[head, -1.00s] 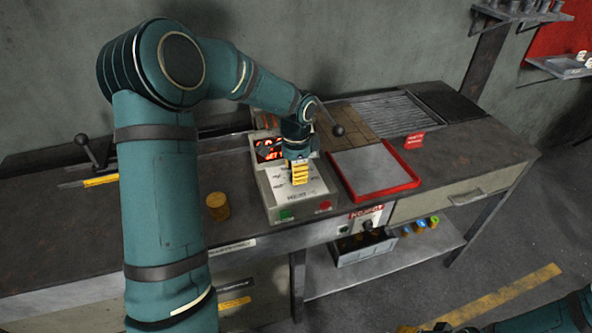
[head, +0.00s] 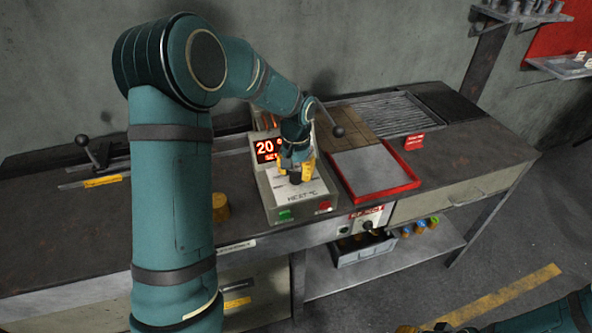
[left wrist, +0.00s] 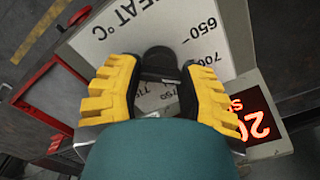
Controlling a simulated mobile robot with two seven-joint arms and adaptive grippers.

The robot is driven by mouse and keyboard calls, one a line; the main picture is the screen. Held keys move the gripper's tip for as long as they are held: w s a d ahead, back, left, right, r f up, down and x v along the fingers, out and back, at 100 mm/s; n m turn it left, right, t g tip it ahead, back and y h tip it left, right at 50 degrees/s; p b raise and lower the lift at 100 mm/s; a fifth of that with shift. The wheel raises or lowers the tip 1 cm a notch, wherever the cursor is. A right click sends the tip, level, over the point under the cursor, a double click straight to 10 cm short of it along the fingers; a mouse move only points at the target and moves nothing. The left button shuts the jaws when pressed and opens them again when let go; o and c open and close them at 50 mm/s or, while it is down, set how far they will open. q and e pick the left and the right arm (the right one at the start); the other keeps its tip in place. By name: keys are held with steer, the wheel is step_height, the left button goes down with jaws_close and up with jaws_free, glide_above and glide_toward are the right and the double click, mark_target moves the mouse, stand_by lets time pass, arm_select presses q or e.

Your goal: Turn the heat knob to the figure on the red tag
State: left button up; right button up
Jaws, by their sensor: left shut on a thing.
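The heat knob (left wrist: 160,62) is a dark round knob on the pale control box (head: 262,190). My left gripper (head: 296,170) points down at the box with its yellow fingers on both sides of the knob, shut on it; the left wrist view shows this too. Around the knob the dial prints 650 and 700, and further figures are partly covered. The red display (head: 268,149) on the box reads 20, with the rest partly hidden by the gripper. A small red tag (head: 414,141) stands on the bench; its figure is too small to read. My right gripper (head: 425,329) barely shows at the bottom edge.
A red-rimmed tray (head: 402,187) lies right of the box. A lever with a black ball (head: 338,131) rises behind it. A yellow-brown cylinder (head: 220,207) stands left of the box, partly behind my arm. Green and red buttons are on the box's front.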

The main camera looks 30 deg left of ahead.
mark_target(296, 172)
arm_select(q)
steer(key=shift+n, duration=0.9)
steer(key=o, duration=1.2)
step_height(296, 172, up, 12)
